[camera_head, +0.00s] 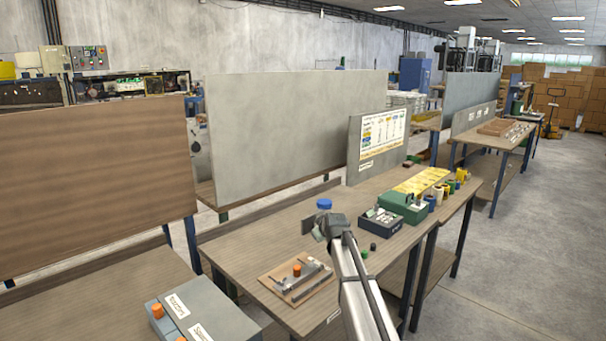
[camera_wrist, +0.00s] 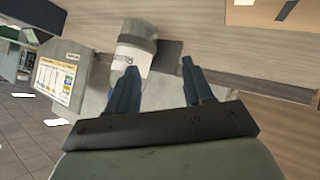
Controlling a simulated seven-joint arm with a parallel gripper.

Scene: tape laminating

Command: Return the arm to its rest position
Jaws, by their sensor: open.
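My gripper (camera_head: 320,230) is over the middle workbench (camera_head: 235,250), at the end of my grey arm reaching up from the bottom. In the wrist view my gripper (camera_wrist: 158,60) has its two dark blue fingers apart, with nothing held between them. A pale labelled bottle (camera_wrist: 134,52) shows beyond the left finger, which overlaps it; I cannot tell whether they touch. In the head view a blue cap (camera_head: 323,203) shows just above the gripper, and what is below it is mostly hidden.
A brown fixture board (camera_head: 297,279) with an orange knob lies at the bench's near side. A dark box (camera_head: 380,221), a green tape dispenser (camera_head: 403,207) and a yellow mat (camera_head: 420,181) stand to the right. Large grey panels (camera_head: 290,130) rise behind. A grey box (camera_head: 205,312) is at lower left.

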